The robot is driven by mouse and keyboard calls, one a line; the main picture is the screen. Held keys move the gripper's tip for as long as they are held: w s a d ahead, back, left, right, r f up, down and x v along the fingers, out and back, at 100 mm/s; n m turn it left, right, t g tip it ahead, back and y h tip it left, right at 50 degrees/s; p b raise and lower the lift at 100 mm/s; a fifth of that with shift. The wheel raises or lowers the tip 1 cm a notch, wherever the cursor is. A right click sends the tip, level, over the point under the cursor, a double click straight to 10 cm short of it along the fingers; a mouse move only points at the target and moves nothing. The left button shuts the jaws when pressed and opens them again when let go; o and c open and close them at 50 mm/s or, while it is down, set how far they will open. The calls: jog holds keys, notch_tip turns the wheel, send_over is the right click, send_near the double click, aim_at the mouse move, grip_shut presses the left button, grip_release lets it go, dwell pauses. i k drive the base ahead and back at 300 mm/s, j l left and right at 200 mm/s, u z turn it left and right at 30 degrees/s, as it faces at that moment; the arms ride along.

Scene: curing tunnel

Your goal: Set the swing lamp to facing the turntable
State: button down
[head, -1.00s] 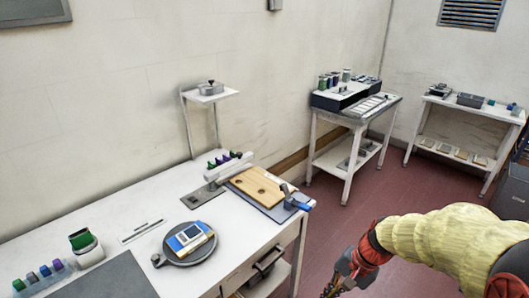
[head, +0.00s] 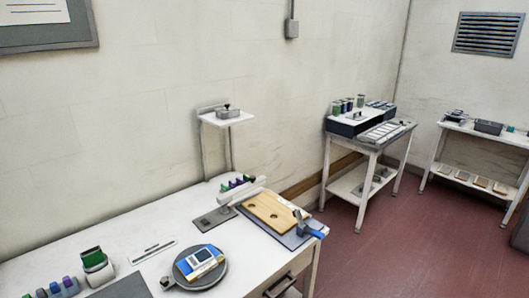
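What appears to be the swing lamp (head: 243,191) is a pale bar on a short post over a grey base plate (head: 207,224) on the white bench. The bar slants from lower left to upper right, its right end near the back of a wooden board. I cannot tell which end is its lit side. The turntable (head: 214,277) is a dark round disc with a small knob at its left, in front of the lamp. A blue and white device (head: 199,261) lies on it. My gripper is out of view.
The wooden board (head: 270,210), with a blue-handled clamp (head: 309,227), lies right of the lamp. Small coloured items (head: 236,183) stand behind it. A green-topped holder (head: 95,262) is left of the turntable. Further tables (head: 367,143) stand at the right; red floor between is clear.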

aim_at(224, 198)
jog(key=i+j+z, duration=0.2)
jog(key=i, duration=1.8)
jog(key=l, duration=0.1)
